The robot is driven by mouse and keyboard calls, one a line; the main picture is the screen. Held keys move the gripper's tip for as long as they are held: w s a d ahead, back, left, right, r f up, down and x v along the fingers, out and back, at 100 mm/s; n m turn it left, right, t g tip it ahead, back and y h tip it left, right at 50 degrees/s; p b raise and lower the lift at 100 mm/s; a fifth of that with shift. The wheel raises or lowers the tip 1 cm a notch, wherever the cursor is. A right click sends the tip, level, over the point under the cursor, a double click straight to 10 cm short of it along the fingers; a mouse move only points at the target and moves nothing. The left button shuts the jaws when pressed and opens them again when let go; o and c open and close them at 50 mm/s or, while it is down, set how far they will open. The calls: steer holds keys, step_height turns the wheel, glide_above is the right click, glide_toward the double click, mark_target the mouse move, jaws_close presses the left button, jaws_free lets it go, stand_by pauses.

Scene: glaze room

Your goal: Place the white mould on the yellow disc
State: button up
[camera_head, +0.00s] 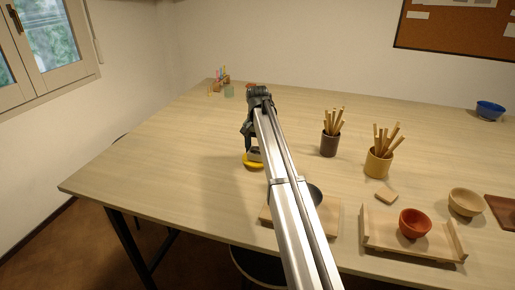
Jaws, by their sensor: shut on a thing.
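The yellow disc (247,164) lies on the table left of the middle, partly covered by my arm and gripper. My gripper (251,148) points down over the disc. It is shut on a small pale piece, which looks like the white mould (256,155). The mould is mostly hidden by the gripper and arm. It is over the disc, but I cannot tell whether it touches the disc or hangs just above it.
A dark cup (329,146) and a tan cup (377,164) hold wooden sticks to the right. A wooden tray (390,241) bears a red bowl (414,223). A dark round piece on a board is partly under my arm. The table left of the disc is clear.

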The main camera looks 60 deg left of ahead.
mark_target(257, 152)
steer(key=shift+f, duration=0.15)
steer(key=o, duration=1.1)
step_height(257, 152, up, 12)
steer(key=shift+r, duration=0.2)
